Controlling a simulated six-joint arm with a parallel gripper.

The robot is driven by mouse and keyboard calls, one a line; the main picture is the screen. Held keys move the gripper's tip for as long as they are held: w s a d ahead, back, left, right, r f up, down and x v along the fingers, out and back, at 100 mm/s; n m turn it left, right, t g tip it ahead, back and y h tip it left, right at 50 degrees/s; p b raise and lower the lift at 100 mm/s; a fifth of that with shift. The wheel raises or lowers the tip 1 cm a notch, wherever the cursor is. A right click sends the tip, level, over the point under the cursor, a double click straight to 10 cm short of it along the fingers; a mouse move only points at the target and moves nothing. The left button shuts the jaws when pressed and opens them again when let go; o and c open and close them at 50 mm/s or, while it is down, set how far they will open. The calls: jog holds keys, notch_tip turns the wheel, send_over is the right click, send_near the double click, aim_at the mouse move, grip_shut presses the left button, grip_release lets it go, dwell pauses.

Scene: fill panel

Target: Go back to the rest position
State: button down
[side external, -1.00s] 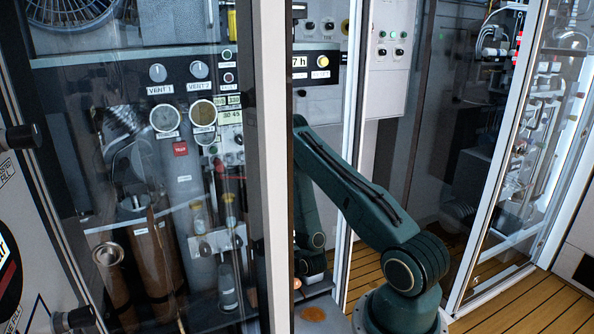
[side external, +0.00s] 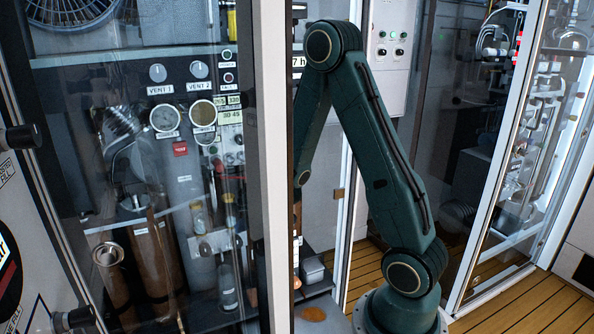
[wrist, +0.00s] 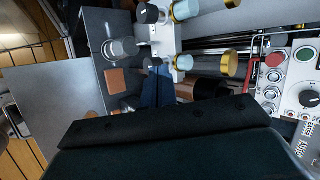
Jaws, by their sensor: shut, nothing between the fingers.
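My gripper (wrist: 156,76) shows in the wrist view as dark blue fingers beyond a wide dark body at the bottom edge. The fingers are together and nothing shows between them. They point toward a grey block with capped cylinders. In the side view my gripper is hidden behind the cabinet's door post. My green arm (side external: 385,165) stands raised there, with its elbow high and its forearm dropping to the left behind the post.
In the wrist view, yellow-collared cylinders (wrist: 211,64) lie ahead, with a control box (wrist: 296,88) carrying a red button and a black knob at right. In the side view, the glass-fronted panel (side external: 150,200) stands left and a white-framed glass door (side external: 510,160) right. Bare wooden floor (side external: 540,305) lies at lower right.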

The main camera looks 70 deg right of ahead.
jog(key=s+a+r+n+g+y, duration=0.1)
jog(key=s+a+r+n, duration=0.35)
jog(key=r+n, duration=0.25)
jog(key=s+a+r+n+y, duration=0.1)
jog(key=s+a+r+n, duration=0.2)
jog(key=a+r+n, duration=0.3)
jog(key=s+a+r+n+g, duration=0.1)
jog(key=s+r+n, duration=0.2)
jog(key=s+n, duration=0.2)
jog(key=s+a+r+n+g, duration=0.1)
jog(key=s+r+n, duration=0.3)
jog(key=s, duration=0.6)
jog(key=shift+a+r+n, duration=0.15)
jog(key=shift+a+n, duration=0.65)
jog(key=shift+n, duration=0.2)
